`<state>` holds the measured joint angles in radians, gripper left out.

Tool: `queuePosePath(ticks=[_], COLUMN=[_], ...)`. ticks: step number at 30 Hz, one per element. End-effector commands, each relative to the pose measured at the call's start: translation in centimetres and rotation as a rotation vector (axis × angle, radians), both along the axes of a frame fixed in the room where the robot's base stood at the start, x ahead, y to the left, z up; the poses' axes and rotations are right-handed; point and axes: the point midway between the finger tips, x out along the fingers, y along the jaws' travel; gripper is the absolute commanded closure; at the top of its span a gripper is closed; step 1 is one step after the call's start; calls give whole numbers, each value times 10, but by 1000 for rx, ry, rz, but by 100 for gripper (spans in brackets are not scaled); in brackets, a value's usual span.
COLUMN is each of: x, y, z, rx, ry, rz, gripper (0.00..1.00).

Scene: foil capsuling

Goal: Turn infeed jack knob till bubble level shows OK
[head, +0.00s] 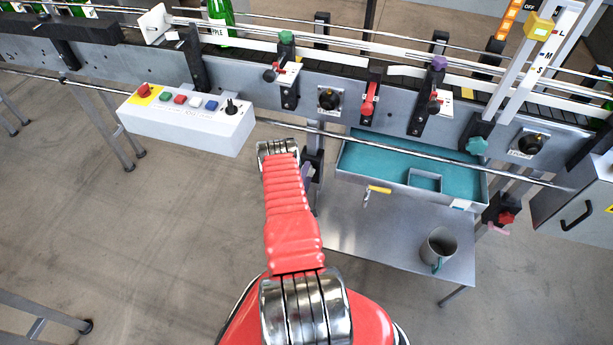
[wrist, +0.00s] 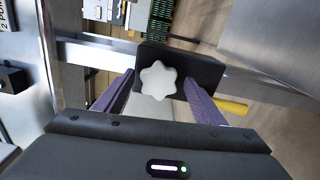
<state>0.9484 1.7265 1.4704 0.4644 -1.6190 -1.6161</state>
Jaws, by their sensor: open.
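A white star-shaped knob (wrist: 157,81) sits on the face of a dark block (wrist: 205,68) in the wrist view. I see no label on it that names it as the infeed jack knob. My gripper (wrist: 158,92) is open, with one purple finger on each side of the knob. Whether either finger touches it I cannot tell. In the head view my gripper (head: 307,173) is under the conveyor's front rail, largely behind my red arm, and the knob is hidden. I cannot make out a bubble level in either view.
The conveyor (head: 345,75) runs across the top of the head view. A white button box (head: 190,122) is left of my arm. Right of it are a teal-lined tray (head: 375,160), a metal shelf (head: 350,235) with a mug (head: 438,248), and a grey cabinet (head: 570,215).

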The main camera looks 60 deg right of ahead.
Motion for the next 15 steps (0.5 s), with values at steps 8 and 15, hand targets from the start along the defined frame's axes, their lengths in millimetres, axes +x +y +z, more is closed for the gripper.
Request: queuePosePath(ticks=[8,15], x=[-4,-10], y=[28,69], z=[0,-1], rx=[1,2], ry=[2,1], rz=[2,3], gripper=[36,36])
